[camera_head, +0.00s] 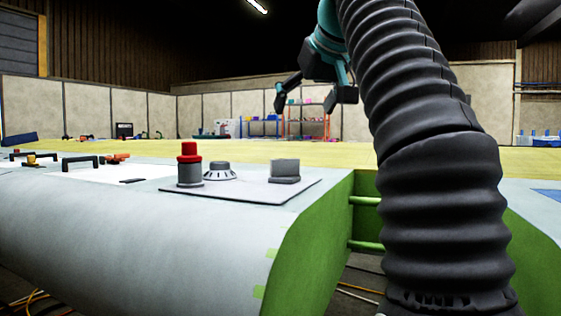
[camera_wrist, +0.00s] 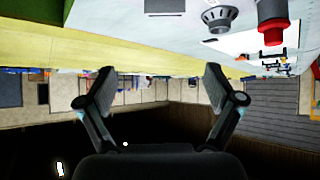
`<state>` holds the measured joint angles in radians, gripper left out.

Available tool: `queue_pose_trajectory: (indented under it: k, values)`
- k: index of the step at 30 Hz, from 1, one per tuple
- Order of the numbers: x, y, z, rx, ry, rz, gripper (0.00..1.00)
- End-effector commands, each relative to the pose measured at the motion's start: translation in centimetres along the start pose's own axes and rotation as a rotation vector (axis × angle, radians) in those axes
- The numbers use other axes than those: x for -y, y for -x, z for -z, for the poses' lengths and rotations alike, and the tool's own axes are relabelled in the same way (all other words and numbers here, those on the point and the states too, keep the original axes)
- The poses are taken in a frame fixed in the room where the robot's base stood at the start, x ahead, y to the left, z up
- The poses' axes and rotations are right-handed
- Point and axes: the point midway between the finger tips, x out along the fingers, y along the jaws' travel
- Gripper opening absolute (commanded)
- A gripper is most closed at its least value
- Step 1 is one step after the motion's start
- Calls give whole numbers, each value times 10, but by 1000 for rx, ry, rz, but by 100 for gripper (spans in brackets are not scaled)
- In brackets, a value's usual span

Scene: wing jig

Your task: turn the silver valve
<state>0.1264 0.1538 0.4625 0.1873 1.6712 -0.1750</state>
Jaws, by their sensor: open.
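The silver valve (camera_head: 220,172) is a low, round grey knob with dark slots around its skirt. It sits on a light grey plate (camera_head: 255,193) on top of the wing, between a red-capped post and a grey block. In the wrist view, which is upside down, the valve (camera_wrist: 219,16) shows near the top edge, right of centre. My gripper (camera_head: 312,98) is high above the wing surface, up and to the right of the valve in the head view. Its two fingers (camera_wrist: 158,82) are spread wide with nothing between them.
The red-capped post (camera_head: 189,165) stands just left of the valve. The grey block (camera_head: 285,170) is to its right. Several black handles (camera_head: 80,161) lie farther left. A green-sided opening (camera_head: 365,215) lies right of the plate. The air around my gripper is clear.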

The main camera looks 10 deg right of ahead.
Motion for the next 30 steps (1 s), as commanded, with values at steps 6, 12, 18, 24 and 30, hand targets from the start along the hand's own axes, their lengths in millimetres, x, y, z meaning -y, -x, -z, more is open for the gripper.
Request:
queue_pose_trajectory:
  k: [6,12,18,24,30]
  values:
    - [7,-1,-18,84,-8,29,92]
    - [8,-13,-19,85,-11,29,92]
    - [8,-39,-22,86,-11,29,92]
    - [9,-74,-25,86,-10,29,92]
    - [10,-108,-27,85,-10,27,92]
